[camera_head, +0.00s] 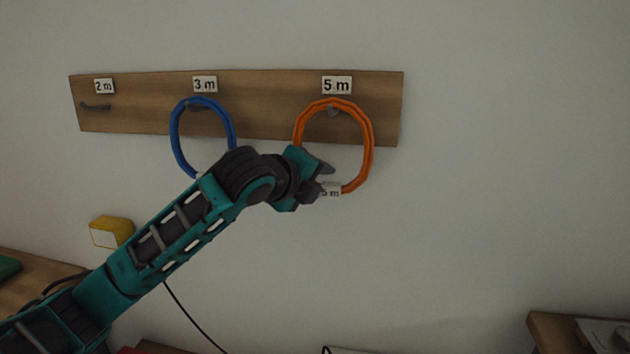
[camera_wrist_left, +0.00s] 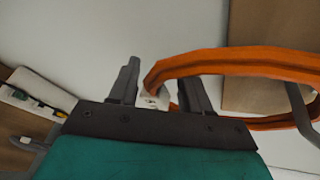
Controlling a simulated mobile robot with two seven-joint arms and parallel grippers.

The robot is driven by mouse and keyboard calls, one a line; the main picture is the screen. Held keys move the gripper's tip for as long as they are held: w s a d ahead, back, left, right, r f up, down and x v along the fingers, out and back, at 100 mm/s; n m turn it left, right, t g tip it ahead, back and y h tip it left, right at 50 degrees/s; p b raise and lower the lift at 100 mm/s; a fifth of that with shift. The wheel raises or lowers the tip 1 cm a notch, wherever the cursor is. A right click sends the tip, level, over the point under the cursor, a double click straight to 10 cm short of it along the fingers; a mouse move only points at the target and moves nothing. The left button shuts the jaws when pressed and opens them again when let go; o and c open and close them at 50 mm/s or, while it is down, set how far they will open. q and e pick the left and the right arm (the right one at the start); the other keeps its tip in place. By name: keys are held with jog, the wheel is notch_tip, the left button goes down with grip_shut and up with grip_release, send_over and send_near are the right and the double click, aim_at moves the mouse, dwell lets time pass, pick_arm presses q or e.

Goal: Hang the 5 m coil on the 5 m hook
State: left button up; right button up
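The orange 5 m coil (camera_head: 369,150) hangs around the hook (camera_head: 334,112) under the 5 m label (camera_head: 336,85). In the left wrist view the coil (camera_wrist_left: 240,62) loops around the hook (camera_wrist_left: 299,108). Its white tag (camera_head: 331,190) is at the bottom of the loop, partly hidden. My left gripper (camera_head: 322,180) is at the coil's lower left and hides part of it. In the left wrist view its fingers (camera_wrist_left: 158,88) stand apart, with the coil's near end and tag (camera_wrist_left: 150,99) between or just beyond them. My right gripper is not in view.
A blue coil (camera_head: 174,135) hangs at the 3 m label (camera_head: 204,84), close above my left arm. The 2 m hook (camera_head: 97,107) is empty. A yellow box (camera_head: 111,232) is on the wall at left. The wall right of the board is clear.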

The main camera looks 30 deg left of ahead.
pick_arm(q)
jog(key=shift+o, duration=0.2)
jog(key=shift+s, duration=0.1)
jog(key=d+v, duration=0.1)
jog(key=v, duration=1)
notch_tip(320, 180, down, 6)
jog(key=s+a+b, duration=0.1)
jog(key=b, duration=0.4)
jog(key=shift+s+f, duration=0.15)
jog(key=shift+s, duration=0.1)
dwell(0.6)
dwell(0.5)
jog(key=d+f+n+g+h+p, duration=0.1)
jog(key=d+f+n, duration=0.3)
jog(key=f, duration=0.6)
jog(key=d+f+n+h+p, duration=0.1)
jog(key=d+f+n+h, duration=0.1)
jog(key=f+n, duration=0.6)
jog(key=s+d+f+n+g+y, duration=0.1)
jog(key=s+d+f+n, duration=0.1)
jog(key=s+f+n, duration=0.2)
jog(key=s+d+f+n+g+p, duration=0.1)
jog(key=s+f+n, duration=0.3)
jog(key=s+f, duration=0.6)
notch_tip(320, 180, down, 7)
jog(key=shift+s+d+r+n+y+p, duration=0.2)
jog(key=shift+s+d+n+y+p, duration=0.15)
jog(key=shift+d, duration=0.4)
